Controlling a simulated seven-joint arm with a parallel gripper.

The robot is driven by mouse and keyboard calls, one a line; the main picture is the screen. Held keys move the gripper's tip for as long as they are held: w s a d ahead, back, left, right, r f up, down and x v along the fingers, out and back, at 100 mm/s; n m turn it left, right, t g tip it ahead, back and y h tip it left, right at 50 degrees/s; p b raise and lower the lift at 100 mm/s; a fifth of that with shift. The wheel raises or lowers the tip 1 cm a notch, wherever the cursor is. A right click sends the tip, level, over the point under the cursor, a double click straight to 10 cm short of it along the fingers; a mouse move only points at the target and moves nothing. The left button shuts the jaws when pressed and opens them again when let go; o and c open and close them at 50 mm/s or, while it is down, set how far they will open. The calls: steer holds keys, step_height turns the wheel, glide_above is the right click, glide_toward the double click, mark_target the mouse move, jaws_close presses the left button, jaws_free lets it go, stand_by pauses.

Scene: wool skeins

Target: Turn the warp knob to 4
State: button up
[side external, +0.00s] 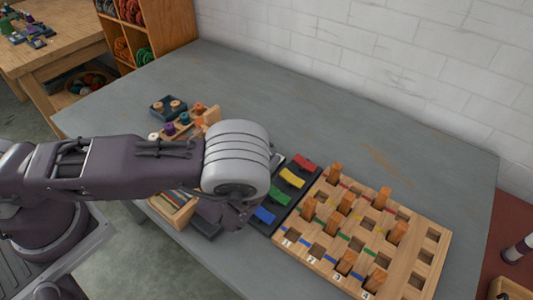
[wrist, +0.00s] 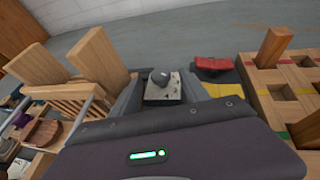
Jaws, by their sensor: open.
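The warp knob (wrist: 160,76) is a dark rounded knob on a pale, marked plate (wrist: 162,95), seen in the wrist view. Its pointer direction and the numbers are too small to read. My gripper (wrist: 161,84) is open, with one dark finger at each side of the knob and plate in this view. I cannot tell whether either finger touches the knob. In the side external view my wrist and arm hide the knob and most of the gripper.
A wooden board (side external: 400,225) with square holes and upright pegs stands to the right. Beside it lies a dark strip with red, yellow, green and blue pieces (side external: 292,178). A wooden rack (wrist: 75,95) is close on the left. The grey table (side external: 330,110) is clear behind.

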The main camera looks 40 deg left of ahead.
steer(key=v, duration=0.3)
steer(key=shift+s+r, duration=0.15)
steer(key=shift+s, duration=0.2)
